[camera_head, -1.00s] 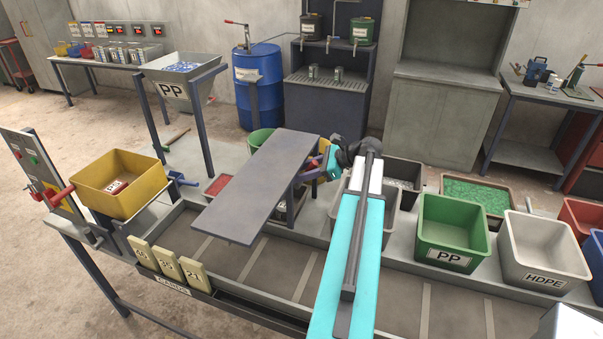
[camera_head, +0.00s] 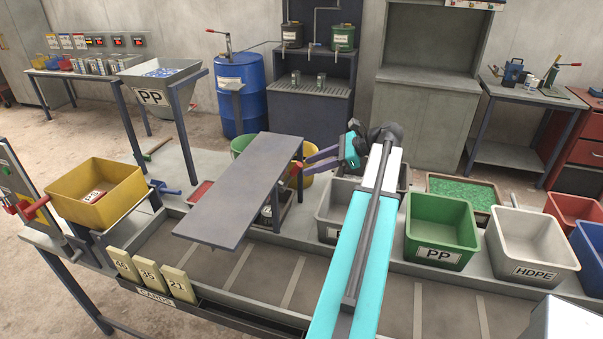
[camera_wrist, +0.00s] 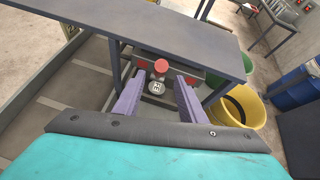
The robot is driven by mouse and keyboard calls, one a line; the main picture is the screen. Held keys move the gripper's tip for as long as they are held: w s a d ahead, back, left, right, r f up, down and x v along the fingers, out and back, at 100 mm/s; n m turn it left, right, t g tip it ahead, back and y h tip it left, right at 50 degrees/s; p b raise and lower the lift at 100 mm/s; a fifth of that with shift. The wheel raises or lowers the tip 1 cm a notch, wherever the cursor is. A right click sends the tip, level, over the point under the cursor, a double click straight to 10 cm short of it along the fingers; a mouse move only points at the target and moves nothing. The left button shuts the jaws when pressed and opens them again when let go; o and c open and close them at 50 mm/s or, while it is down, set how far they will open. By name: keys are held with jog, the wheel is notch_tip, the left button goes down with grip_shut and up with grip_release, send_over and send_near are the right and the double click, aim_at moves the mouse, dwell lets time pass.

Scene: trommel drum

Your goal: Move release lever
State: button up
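A red round knob (camera_wrist: 161,66) on a short stem shows in the wrist view under the grey sloping plate (camera_wrist: 180,28). It may be the release lever's end; no label confirms this. In the head view a red knob (camera_head: 296,168) shows at the plate's right edge. My gripper (camera_wrist: 160,76) is open, its two purple fingers apart, with the knob between and beyond their tips. No contact is visible. In the head view my gripper (camera_head: 306,165) is beside the plate's right side, its fingers pointing left. The lever's base is hidden.
A round labelled piece (camera_wrist: 156,88) sits below the knob. The yellow bucket (camera_wrist: 239,108) stands close to the right of the stand. The green PP bin (camera_head: 440,230) and white HDPE bin (camera_head: 532,247) stand to the right. The plate hangs over the trough.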

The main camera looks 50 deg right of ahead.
jog(key=v, duration=0.3)
